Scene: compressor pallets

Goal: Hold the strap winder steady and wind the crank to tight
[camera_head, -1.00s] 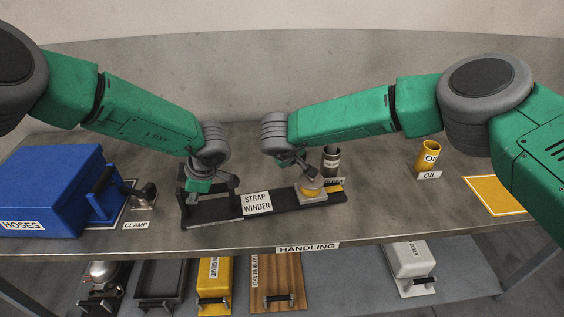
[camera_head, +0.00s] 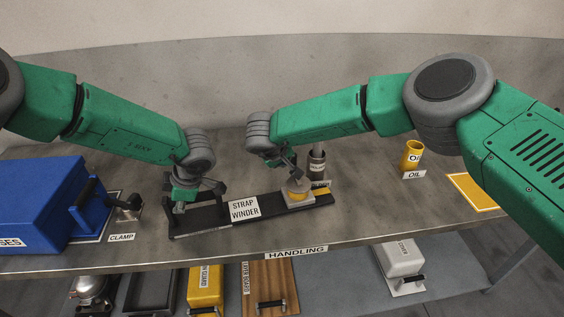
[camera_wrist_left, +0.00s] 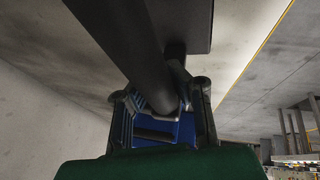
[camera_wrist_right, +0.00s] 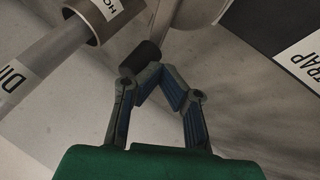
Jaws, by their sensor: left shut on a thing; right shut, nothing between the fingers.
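The strap winder (camera_head: 270,208) is a long dark base with a white label, lying on the table. A grey and yellow drum (camera_head: 298,193) sits at its right end. My left gripper (camera_head: 186,198) is shut on the dark bar at the winder's left end; this bar (camera_wrist_left: 150,55) runs between its fingers in the left wrist view. My right gripper (camera_wrist_right: 161,72) is shut and empty. Its fingertips are beside a black crank knob (camera_wrist_right: 140,57), very close; I cannot tell if they touch. In the head view the right gripper is above the drum, partly hiding the crank.
A dark cup (camera_head: 317,163) with a rod stands just behind the drum. A yellow oil cup (camera_head: 411,154) and a yellow mat (camera_head: 472,191) are to the right. A blue hoses case (camera_head: 38,205) and a clamp (camera_head: 128,207) are left. The lower shelf holds several items.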

